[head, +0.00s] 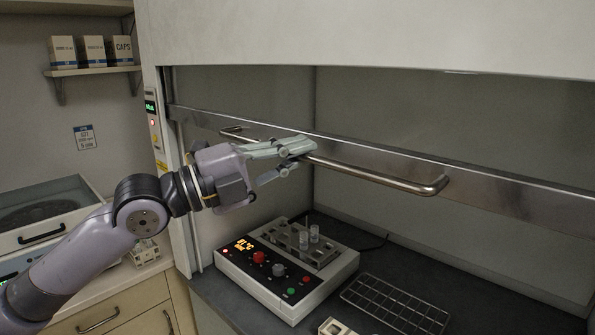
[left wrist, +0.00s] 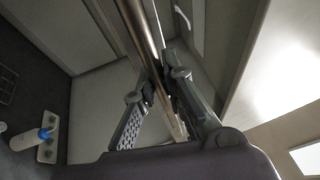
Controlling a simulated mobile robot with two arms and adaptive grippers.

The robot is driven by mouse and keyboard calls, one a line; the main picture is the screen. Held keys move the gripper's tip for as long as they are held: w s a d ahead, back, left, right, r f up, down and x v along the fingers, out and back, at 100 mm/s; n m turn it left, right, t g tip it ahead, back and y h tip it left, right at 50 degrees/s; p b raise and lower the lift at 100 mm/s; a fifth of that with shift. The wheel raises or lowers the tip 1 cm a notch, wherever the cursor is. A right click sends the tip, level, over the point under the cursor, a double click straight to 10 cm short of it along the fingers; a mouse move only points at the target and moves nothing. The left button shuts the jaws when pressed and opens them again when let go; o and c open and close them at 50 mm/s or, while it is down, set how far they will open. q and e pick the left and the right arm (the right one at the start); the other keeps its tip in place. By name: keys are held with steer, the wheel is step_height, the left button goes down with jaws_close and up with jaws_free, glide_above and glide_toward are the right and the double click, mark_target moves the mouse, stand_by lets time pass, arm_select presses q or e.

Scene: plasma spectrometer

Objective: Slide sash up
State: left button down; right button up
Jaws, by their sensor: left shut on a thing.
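The sash is a clear pane with a metal bottom rail (head: 470,187) and a long steel handle bar (head: 385,179) along its front. The rail sits partway up the hood opening, above the bench surface. My left gripper (head: 300,151) is at the left part of the handle bar, shut on it. In the left wrist view the handle bar (left wrist: 140,40) passes between the two fingers of the left gripper (left wrist: 160,88). The fingers hide the gripped stretch of the bar. My right gripper is in neither view.
Inside the hood, below the handle, stand a block device with knobs and vials (head: 285,270) and a wire rack (head: 398,303). A control panel (head: 152,120) is on the hood's left post. Left are a drawered counter (head: 95,310) and a shelf with boxes (head: 95,70).

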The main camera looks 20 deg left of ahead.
arm_select(q)
step_height(320, 180, up, 3)
steer(key=shift+f+p, duration=0.15)
steer(key=shift+p, duration=0.35)
steer(key=shift+r, duration=0.25)
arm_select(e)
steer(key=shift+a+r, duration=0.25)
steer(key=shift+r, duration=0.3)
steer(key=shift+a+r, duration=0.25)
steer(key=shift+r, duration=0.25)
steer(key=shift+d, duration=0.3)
arm_select(q)
steer(key=c, duration=1.7)
jaws_free()
steer(key=shift+f, duration=0.1)
steer(key=shift+o, duration=0.2)
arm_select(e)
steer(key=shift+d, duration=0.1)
arm_select(q)
steer(key=v, duration=1.2)
